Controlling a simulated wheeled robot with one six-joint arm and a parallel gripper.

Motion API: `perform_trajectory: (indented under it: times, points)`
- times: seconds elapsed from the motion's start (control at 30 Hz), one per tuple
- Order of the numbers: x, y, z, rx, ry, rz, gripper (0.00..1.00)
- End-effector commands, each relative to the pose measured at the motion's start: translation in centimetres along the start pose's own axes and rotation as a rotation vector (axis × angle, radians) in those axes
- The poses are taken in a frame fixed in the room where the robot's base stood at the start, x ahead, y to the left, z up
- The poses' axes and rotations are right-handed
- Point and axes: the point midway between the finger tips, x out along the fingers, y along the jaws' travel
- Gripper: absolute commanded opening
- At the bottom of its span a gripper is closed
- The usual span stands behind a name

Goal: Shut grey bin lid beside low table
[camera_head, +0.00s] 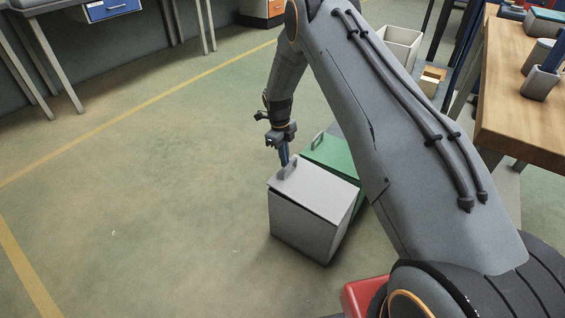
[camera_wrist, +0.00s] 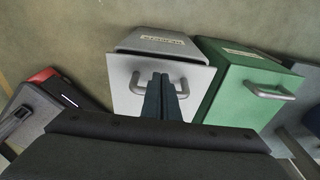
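The grey bin (camera_head: 300,225) stands on the floor, with its grey lid (camera_head: 318,193) lying over the top, flat or nearly flat. A thin dark line shows under the lid's front edge; I cannot tell if a small gap is left. In the wrist view the lid (camera_wrist: 122,98) carries a bar handle (camera_wrist: 187,88), with a label on the bin wall beyond it. My gripper (camera_head: 285,158) points down at the handle. Its two dark fingers (camera_wrist: 161,88) are close together and cover the handle's middle. Touch is likely, but a grip on the bar cannot be made out.
A green bin (camera_head: 332,155) with a handled lid stands close beside the grey one. A wooden-topped table (camera_head: 520,110) with containers is at right, and a white open bin (camera_head: 400,45) stands behind. Open floor (camera_head: 150,190) lies to the left.

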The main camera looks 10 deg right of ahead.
Motion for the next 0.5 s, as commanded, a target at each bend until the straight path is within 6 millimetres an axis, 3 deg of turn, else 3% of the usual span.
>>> perform_trajectory:
  times: [0.03,0.07,0.5]
  points:
    - [-0.1,0.5,-1.5,0.002,0.023,0.017,0.0]
    - [-0.3,0.5,-1.8,0.002,0.025,0.019,0.0]
    - [-3.0,0.7,6.6,-0.008,0.019,0.013,0.0]
